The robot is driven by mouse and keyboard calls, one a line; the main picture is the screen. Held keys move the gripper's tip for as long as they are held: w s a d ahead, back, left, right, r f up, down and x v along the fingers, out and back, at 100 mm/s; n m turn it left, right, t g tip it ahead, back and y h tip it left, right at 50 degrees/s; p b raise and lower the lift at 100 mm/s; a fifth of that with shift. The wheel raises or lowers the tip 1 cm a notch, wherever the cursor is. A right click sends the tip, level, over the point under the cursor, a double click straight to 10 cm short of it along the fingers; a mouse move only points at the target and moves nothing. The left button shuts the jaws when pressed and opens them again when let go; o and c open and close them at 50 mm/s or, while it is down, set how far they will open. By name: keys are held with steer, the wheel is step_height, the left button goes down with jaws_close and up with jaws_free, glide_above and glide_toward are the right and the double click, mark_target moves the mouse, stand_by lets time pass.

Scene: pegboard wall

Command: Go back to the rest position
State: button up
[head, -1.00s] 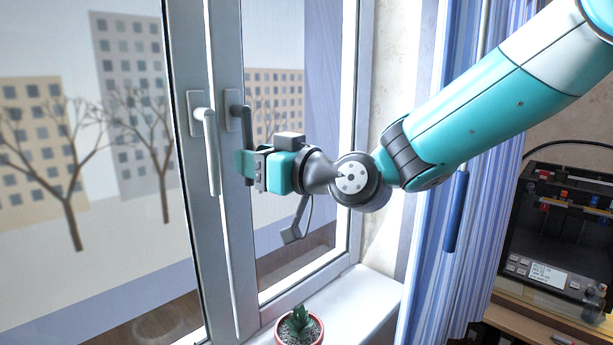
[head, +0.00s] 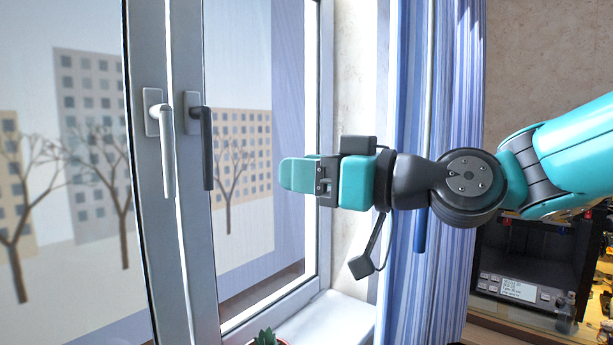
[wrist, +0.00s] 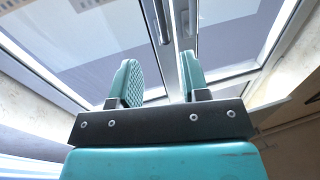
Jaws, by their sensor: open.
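My gripper (head: 299,174) is in front of the right window pane in the head view, pointing left. It is empty and apart from both window handles. The wrist view shows its two teal fingers (wrist: 159,85) spread apart with a gap between them. The white handle (head: 167,150) on the left sash and the dark handle (head: 207,148) on the right sash both hang downward. The handles also show small and partly hidden beyond the fingers in the wrist view.
A white windowsill (head: 335,318) with a potted plant (head: 266,338) lies below my gripper. A blue striped curtain (head: 440,270) hangs behind my wrist. A dark 3D printer (head: 530,265) stands at the right. The space left of my gripper, up to the handles, is clear.

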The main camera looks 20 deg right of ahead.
steer(key=shift+a+f, duration=0.1)
steer(key=s+a+f+g+h, duration=0.1)
steer(key=s+a+f+g, duration=0.1)
steer(key=s+f+g, duration=0.3)
steer(key=s+a+f+g+h, duration=0.2)
steer(key=a+f+g, duration=0.1)
steer(key=f, duration=0.5)
steer(key=s+d+f+m+g+h, duration=0.1)
steer(key=s+d+f+g+h, duration=0.2)
steer(key=s+f, duration=0.4)
steer(key=s+g+h, duration=0.1)
steer(key=s+g, duration=0.1)
steer(key=shift+d+f+g+h, duration=0.25)
steer(key=shift+d+g+h, duration=0.15)
steer(key=shift+a, duration=0.1)
